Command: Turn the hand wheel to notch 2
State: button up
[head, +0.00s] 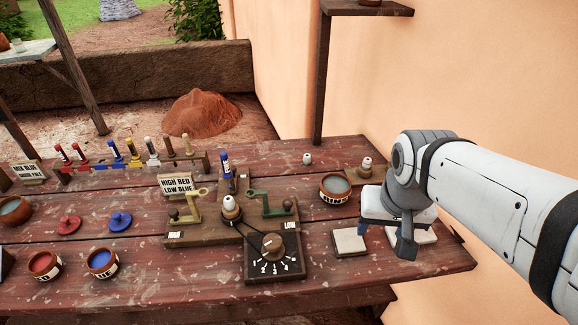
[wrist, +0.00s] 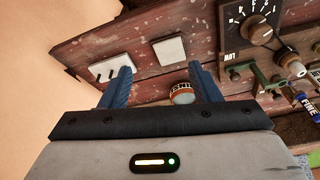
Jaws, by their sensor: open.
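The hand wheel (head: 271,245) is a dark round knob with a brown centre, set on a dark plate (head: 290,268) with white marks and numbers along its front side. I cannot tell which notch it points to. It also shows at the upper right of the wrist view (wrist: 258,30). My gripper (head: 383,228) is to the right of the wheel, over the right end of the table, well apart from it. In the wrist view its two blue fingers (wrist: 160,68) are spread with nothing held between them.
Left of the wheel stand brackets with levers (head: 190,207), a blue-topped marker (head: 226,170) and a white-topped peg (head: 231,207). A labelled cup (head: 335,188) is behind, and a pale tile (head: 349,242) lies between wheel and gripper. Red and blue pots (head: 102,262) are at left.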

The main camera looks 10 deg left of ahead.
jog(key=shift+o, duration=0.6)
jog(key=w+a+f, duration=0.1)
jog(key=w+a, duration=0.1)
jog(key=a, duration=0.3)
jog(key=w+a+f+g, duration=0.1)
jog(key=w+a+f, duration=0.1)
jog(key=a, duration=0.3)
jog(key=shift+w+a, duration=0.35)
jog(key=shift+w, duration=0.4)
jog(key=g, duration=0.1)
send_near(273, 240)
jog(key=shift+w+d+f, duration=0.15)
jog(key=shift+w+d, duration=0.1)
jog(key=f, duration=0.8)
jog(key=shift+s+a+f+p, duration=0.1)
jog(key=shift+a+f+p, duration=0.05)
jog(key=shift+a+p, duration=0.2)
